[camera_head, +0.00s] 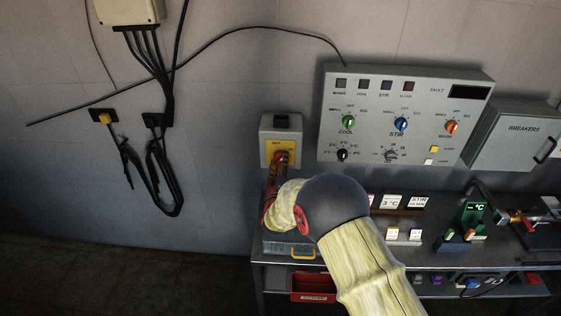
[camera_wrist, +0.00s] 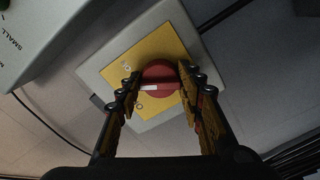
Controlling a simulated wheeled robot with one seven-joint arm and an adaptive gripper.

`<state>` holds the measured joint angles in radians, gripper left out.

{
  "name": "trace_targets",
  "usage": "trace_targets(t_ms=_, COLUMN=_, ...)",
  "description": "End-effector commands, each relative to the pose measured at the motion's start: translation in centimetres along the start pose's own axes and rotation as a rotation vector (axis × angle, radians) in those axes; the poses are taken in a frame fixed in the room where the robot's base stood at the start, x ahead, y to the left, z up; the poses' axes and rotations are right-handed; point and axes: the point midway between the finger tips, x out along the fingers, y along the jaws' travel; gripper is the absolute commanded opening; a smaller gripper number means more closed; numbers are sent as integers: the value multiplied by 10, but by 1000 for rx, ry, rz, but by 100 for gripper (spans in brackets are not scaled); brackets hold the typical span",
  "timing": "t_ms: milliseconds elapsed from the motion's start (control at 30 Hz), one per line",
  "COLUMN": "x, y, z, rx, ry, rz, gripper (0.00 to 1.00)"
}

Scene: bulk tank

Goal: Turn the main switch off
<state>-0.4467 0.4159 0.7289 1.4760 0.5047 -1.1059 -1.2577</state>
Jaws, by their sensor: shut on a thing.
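The main switch is a red round knob (camera_wrist: 160,78) on a yellow plate in a grey box (camera_head: 293,122) on the wall. In the wrist view the knob has a white bar across it, lying about level in the picture, and marks show on the yellow plate (camera_wrist: 133,60). My gripper (camera_wrist: 160,85) has its two fingers on either side of the knob and is shut on it. In the head view my gripper (camera_head: 281,160) reaches up to the knob, and the fingers partly hide it.
A grey control panel (camera_head: 383,82) with green, blue and orange knobs hangs right of the switch box. A breakers box (camera_head: 508,143) is further right. Below stands a bench (camera_head: 265,255) with small devices and a red bin (camera_head: 312,287). Cables (camera_head: 170,195) hang on the left wall.

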Motion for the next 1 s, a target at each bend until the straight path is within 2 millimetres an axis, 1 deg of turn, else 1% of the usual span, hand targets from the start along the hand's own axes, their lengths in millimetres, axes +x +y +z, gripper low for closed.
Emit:
trace_targets(t_ms=300, x=0, y=1, z=-2, rx=-285, ry=2, rz=-2, gripper=12)
trace_targets(t_ms=500, x=0, y=1, z=-2, rx=-423, ry=2, rz=-1, gripper=12)
trace_targets(t_ms=733, x=0, y=1, z=-2, rx=-525, ry=2, rz=-1, gripper=12)
trace_targets(t_ms=1000, x=0, y=1, z=-2, rx=-570, ry=2, rz=-1, gripper=12)
